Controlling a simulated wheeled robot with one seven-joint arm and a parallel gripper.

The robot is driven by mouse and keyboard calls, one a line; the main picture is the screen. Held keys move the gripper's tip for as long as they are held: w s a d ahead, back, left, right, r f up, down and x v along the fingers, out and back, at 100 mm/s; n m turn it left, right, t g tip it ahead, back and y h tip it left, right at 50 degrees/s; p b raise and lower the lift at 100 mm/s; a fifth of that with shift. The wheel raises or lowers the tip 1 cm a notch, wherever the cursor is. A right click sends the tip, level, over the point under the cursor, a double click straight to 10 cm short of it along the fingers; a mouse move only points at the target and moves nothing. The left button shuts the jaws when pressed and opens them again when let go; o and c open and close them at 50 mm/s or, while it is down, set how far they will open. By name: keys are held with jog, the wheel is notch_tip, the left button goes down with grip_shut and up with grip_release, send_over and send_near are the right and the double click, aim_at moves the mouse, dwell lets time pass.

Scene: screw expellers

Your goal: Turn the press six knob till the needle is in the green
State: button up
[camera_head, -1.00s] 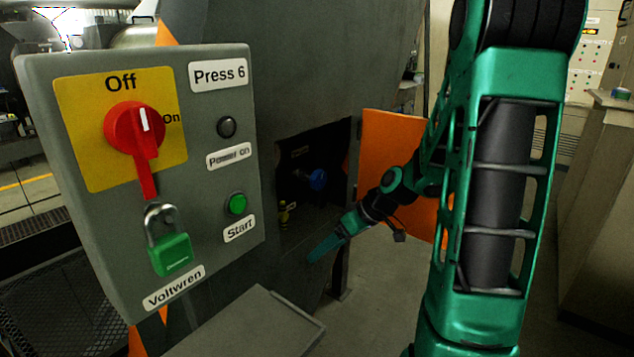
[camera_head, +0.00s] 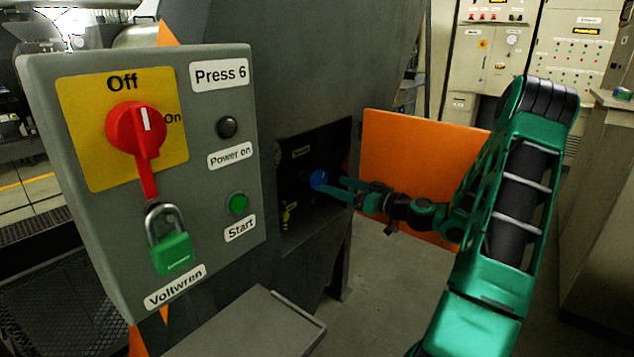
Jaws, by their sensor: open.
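The blue knob (camera_head: 319,180) sits inside a dark open recess in the grey press body, right of the Press 6 control box (camera_head: 222,110). My gripper (camera_head: 336,188) is open at the recess mouth, its green fingers pointing left toward the knob. The fingertips are close to the knob's right side; I cannot tell whether they touch it. The needle and the green zone cannot be made out in this view.
An orange door (camera_head: 420,165) stands open right of the recess, behind my gripper. The control box carries a red switch (camera_head: 136,130), a green padlock (camera_head: 172,252) and a green Start button (camera_head: 238,204). A grey tray (camera_head: 245,325) juts out below.

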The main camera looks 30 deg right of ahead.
aim_at(323, 180)
jog(key=x, duration=0.7)
jog(key=shift+w+a+f, duration=0.1)
jog(key=shift+w+a, duration=0.05)
jog(key=shift+w, duration=0.2)
jog(key=c, duration=1)
